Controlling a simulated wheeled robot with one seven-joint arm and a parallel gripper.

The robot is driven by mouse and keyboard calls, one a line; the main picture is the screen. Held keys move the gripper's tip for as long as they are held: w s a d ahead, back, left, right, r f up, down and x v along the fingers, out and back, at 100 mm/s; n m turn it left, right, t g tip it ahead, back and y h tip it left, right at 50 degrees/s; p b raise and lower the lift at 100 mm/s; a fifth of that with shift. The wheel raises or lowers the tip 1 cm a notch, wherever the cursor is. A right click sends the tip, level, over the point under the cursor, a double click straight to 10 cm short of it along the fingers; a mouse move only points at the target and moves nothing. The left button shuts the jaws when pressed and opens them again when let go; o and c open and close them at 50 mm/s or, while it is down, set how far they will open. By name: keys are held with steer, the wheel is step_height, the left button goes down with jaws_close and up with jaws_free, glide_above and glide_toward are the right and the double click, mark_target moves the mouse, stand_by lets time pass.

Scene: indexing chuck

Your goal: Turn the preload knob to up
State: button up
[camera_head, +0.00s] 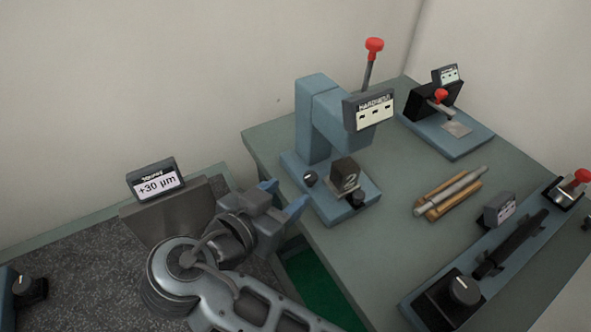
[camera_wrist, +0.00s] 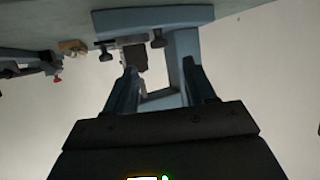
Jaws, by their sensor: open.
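The blue hardness tester (camera_head: 318,110) stands on the green-grey bench, its panel reading HARDNESS. A small black knob with a pale mark (camera_head: 310,178) sits at the left of its base; it looks like the preload knob, but no label for it is readable. The mark's direction is too small to tell. A second dark knob (camera_head: 357,197) is at the base's front. My gripper (camera_head: 284,197) is open and empty, left of the tester and apart from it. In the wrist view, the tester (camera_wrist: 178,60) appears upside down beyond my open fingers (camera_wrist: 160,88).
A dark block marked 2 (camera_head: 345,173) sits on the tester's base. A red-tipped lever (camera_head: 373,60) rises above it. Brass and steel rods (camera_head: 448,194) lie to the right. A rail device with a large knob (camera_head: 463,290) is at front right. A +30 µm display (camera_head: 157,181) stands left.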

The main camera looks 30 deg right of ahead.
mark_target(308, 179)
steer(key=shift+p+x, duration=0.8)
steer(key=shift+x, duration=3.05)
steer(key=shift+f, duration=0.1)
